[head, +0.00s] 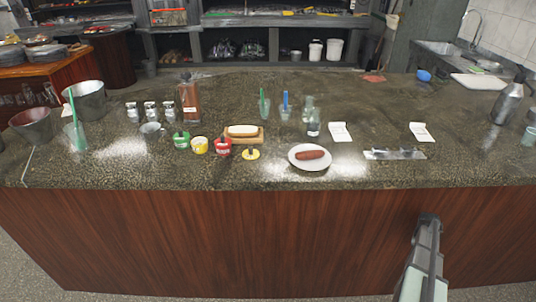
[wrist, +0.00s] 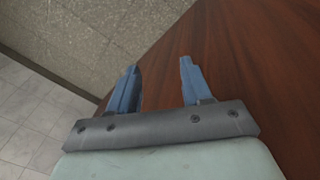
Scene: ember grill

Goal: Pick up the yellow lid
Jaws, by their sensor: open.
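The yellow lid (head: 251,154), a small yellow disc with a dark knob, lies on the counter in the head view. It is right of a red pot (head: 223,148) and in front of a bun on a wooden board (head: 243,139). A small yellow pot (head: 200,145) stands to the left of the red one. My gripper (wrist: 158,66) is open and empty in the wrist view, with wood panelling and a speckled surface beyond its fingers. In the head view my arm shows at the lower right, in front of the counter and well away from the lid. The lid is not in the wrist view.
A white plate with a sausage (head: 310,156) lies right of the lid. A green pot (head: 181,140), a brown bottle (head: 189,98) and cups with blue and green items stand nearby. The front strip of the dark counter (head: 230,176) is clear.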

